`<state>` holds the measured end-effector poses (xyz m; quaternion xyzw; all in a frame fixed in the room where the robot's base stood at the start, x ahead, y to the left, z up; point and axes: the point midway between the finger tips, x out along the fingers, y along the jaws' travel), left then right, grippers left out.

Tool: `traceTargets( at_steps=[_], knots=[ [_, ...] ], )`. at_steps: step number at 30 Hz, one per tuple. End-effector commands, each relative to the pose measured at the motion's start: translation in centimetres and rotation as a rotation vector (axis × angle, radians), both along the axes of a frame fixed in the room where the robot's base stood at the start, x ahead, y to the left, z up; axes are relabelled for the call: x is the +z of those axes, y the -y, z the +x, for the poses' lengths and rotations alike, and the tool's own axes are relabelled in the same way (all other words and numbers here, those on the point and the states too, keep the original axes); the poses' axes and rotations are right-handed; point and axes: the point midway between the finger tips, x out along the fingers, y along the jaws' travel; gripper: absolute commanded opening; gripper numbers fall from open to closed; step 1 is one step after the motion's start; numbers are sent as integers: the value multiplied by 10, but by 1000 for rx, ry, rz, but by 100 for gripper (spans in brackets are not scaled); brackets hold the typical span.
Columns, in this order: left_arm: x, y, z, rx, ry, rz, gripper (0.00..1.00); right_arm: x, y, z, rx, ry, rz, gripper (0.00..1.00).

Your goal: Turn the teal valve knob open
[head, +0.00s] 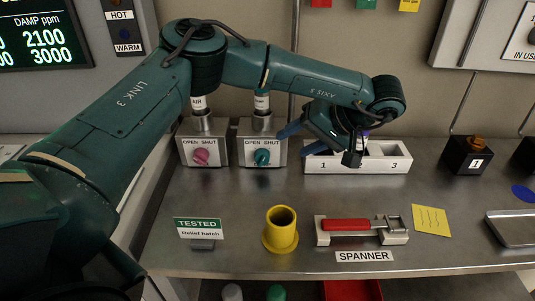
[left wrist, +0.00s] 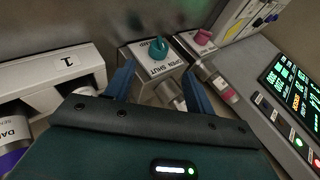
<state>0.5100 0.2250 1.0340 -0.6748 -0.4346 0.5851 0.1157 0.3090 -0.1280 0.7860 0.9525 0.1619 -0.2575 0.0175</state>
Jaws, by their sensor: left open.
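The teal valve knob (head: 262,157) is on the front of a grey valve box (head: 245,150) marked OPEN and SHUT, at the back of the bench. I cannot tell surely which word it points to. My left gripper (head: 292,142) is open and empty, just right of the knob in the head view, with its blue fingers pointing toward it. In the left wrist view the teal knob (left wrist: 159,48) shows beyond the gap between the spread fingers (left wrist: 158,70), apart from them. My right gripper is not in view.
A pink knob (head: 201,156) on a similar box stands just left. A white numbered rack (head: 358,167) stands right, partly behind my gripper.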

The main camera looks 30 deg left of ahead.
Motion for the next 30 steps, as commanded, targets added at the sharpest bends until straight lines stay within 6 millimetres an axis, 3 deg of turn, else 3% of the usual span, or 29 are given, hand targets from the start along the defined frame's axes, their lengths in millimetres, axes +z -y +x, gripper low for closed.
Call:
traceTargets(
  at_steps=[4,9,15,28,30],
  knots=[
    [-24,-25,-3,6,-5,-2,55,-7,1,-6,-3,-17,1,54],
    [-46,-50,-5,4,-4,0,55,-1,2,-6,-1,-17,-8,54],
    [-66,-69,-7,3,-3,-1,55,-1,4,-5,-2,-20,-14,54],
    [-74,-77,-7,1,-1,-1,55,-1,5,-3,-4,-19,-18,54],
    [-74,-77,-7,1,-1,-1,50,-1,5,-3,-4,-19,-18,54]
  ],
)
